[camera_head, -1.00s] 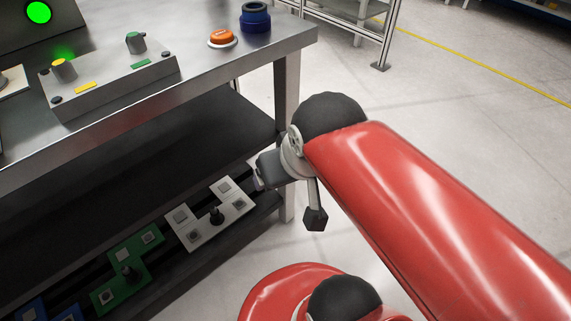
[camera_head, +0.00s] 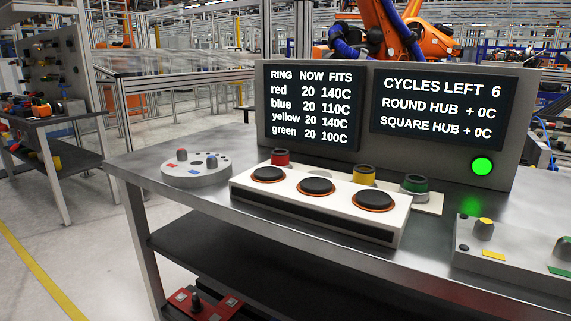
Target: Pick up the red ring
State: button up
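The red ring (camera_head: 281,157) is small in the head view and stands on the bench behind the left end of a white heater box (camera_head: 320,205). The box hides its lower part. A yellow ring (camera_head: 364,175) and a green ring (camera_head: 415,184) stand in the same row to its right. My gripper is not in the head view now, so its state does not show.
A screen panel (camera_head: 388,67) lists red now 20, fits 140C. The heater box has three dark round plates. A grey round device (camera_head: 196,170) stands left, and a grey control box (camera_head: 512,252) right. A red plate (camera_head: 205,306) lies on the lower shelf.

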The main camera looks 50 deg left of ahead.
aim_at(280, 158)
jog(key=u, duration=1.9)
